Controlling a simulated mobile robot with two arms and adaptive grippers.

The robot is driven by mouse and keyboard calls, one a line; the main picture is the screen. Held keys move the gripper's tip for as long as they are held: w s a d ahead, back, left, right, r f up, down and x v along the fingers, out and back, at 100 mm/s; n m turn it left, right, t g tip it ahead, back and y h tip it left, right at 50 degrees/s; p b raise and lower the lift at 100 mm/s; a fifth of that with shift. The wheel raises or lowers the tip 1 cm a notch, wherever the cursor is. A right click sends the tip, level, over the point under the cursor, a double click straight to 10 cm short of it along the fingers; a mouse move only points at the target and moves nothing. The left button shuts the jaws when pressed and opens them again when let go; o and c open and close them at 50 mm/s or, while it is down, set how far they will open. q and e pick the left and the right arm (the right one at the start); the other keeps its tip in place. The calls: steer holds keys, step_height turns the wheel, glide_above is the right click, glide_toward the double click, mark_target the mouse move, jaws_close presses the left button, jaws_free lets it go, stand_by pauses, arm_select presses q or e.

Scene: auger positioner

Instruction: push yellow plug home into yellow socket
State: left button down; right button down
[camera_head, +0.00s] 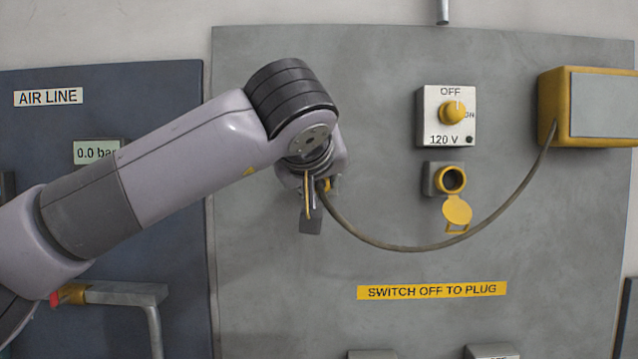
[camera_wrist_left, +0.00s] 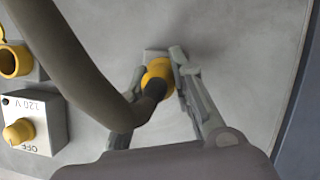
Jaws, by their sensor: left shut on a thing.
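My left gripper (camera_head: 314,212) is at the panel, left of the yellow socket (camera_head: 451,179). In the left wrist view its fingers (camera_wrist_left: 160,80) are on both sides of the yellow plug (camera_wrist_left: 157,73), shut on it. A dark boot and thick cable leave the plug's back. A small grey piece shows behind the plug; I cannot tell whether they touch. In the head view the plug is mostly hidden by my gripper. The socket is empty, its yellow flap (camera_head: 457,210) hanging open below; it also shows at the left wrist view's left edge (camera_wrist_left: 12,61). My right gripper is not in view.
The cable (camera_head: 420,248) sags from the plug to a yellow box (camera_head: 556,95) at upper right. A 120 V switch (camera_head: 453,112) sits above the socket, its knob seeming to point at OFF. A grey pipe handle (camera_head: 125,293) is at lower left. The panel between gripper and socket is clear.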

mark_target(320, 186)
arm_select(q)
steer(key=shift+s, duration=0.2)
steer(key=shift+s+b, duration=1.1)
steer(key=shift+s, duration=1.2)
steer(key=shift+s+b, duration=0.3)
steer(key=shift+s, duration=0.3)
steer(key=shift+s+b, duration=0.4)
steer(key=shift+s, duration=0.75)
steer(key=d+p, duration=1.2)
steer(key=d, duration=1)
steer(key=shift+s, duration=0.4)
steer(key=shift+w, duration=0.15)
